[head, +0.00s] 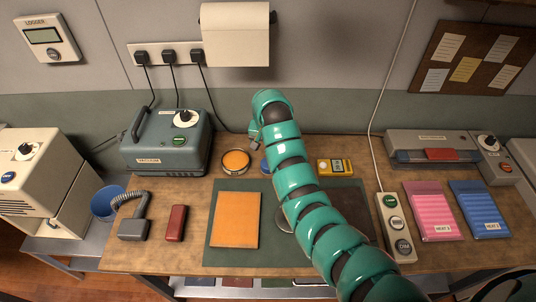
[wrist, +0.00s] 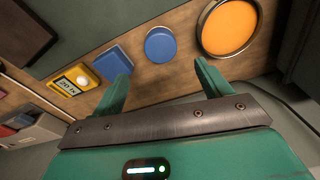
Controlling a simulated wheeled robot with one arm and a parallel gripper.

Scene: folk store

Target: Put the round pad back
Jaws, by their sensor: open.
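A round orange pad (head: 235,160) sits inside a metal-rimmed round dish on the bench, left of my arm. The dish also shows in the wrist view, with the orange pad (wrist: 229,27) at upper right. A flat round blue piece (wrist: 159,45) lies on the wood beside it; in the head view my arm partly covers this blue piece (head: 264,165). My gripper (wrist: 162,70) is open and empty, its fingertips pointing towards the blue piece, apart from it. In the head view the gripper is mostly hidden behind my arm.
A blue square (wrist: 113,64) and a yellow device (head: 335,167) lie near the round pieces. A green mat (head: 213,240) bears an orange sheet (head: 236,220). The vacuum unit (head: 166,140) stands left; pink (head: 430,210) and blue (head: 478,209) packs lie right. A white cable hangs at right.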

